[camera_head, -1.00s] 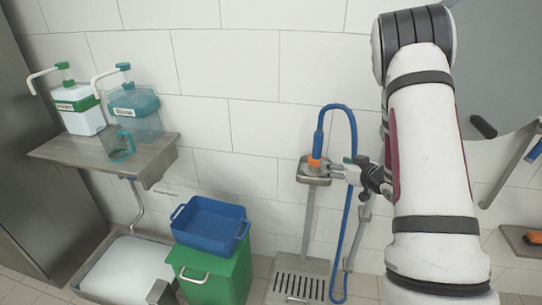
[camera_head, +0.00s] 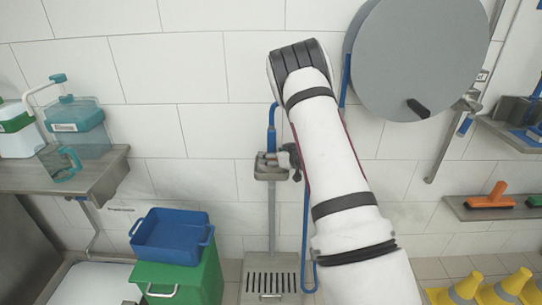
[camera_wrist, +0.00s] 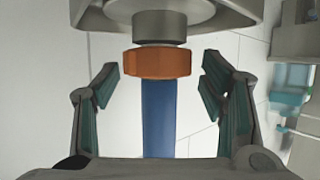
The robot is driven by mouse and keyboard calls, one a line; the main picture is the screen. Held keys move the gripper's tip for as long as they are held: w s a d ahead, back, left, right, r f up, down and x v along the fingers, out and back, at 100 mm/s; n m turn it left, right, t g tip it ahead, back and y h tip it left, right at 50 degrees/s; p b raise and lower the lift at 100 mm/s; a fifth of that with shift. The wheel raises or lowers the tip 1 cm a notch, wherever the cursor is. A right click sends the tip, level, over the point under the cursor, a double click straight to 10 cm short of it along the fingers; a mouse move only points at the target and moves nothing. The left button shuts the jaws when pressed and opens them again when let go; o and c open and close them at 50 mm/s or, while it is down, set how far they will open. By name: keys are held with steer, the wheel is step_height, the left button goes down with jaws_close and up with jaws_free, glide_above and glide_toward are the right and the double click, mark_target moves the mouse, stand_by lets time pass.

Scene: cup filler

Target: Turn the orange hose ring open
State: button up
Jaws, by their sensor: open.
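The orange hose ring (camera_wrist: 161,64) sits below a grey metal fitting (camera_wrist: 160,28) in the wrist view, with the blue hose (camera_wrist: 158,120) running down from it. My gripper (camera_wrist: 160,82) is open, with one finger on each side of the ring and hose. A gap shows between each finger and the ring. In the head view my gripper (camera_head: 280,158) is at the small metal holder (camera_head: 268,172), right by the upright blue hose (camera_head: 271,132). The ring cannot be made out there.
A blue tub (camera_head: 172,240) on a green bin (camera_head: 190,278) and a steel shelf (camera_head: 60,176) with dispensers stand at left. Yellow cones (camera_head: 495,290) are at lower right.

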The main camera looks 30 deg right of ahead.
steer(key=shift+x, duration=0.8)
steer(key=shift+c, duration=0.6)
steer(key=c, duration=1.1)
steer(key=shift+o, duration=0.2)
steer(key=shift+d+n+y, duration=0.15)
steer(key=shift+n+y, duration=0.25)
steer(key=shift+y, duration=0.1)
steer(key=shift+n+y, duration=0.4)
steer(key=shift+y, duration=0.1)
steer(key=o, duration=1.2)
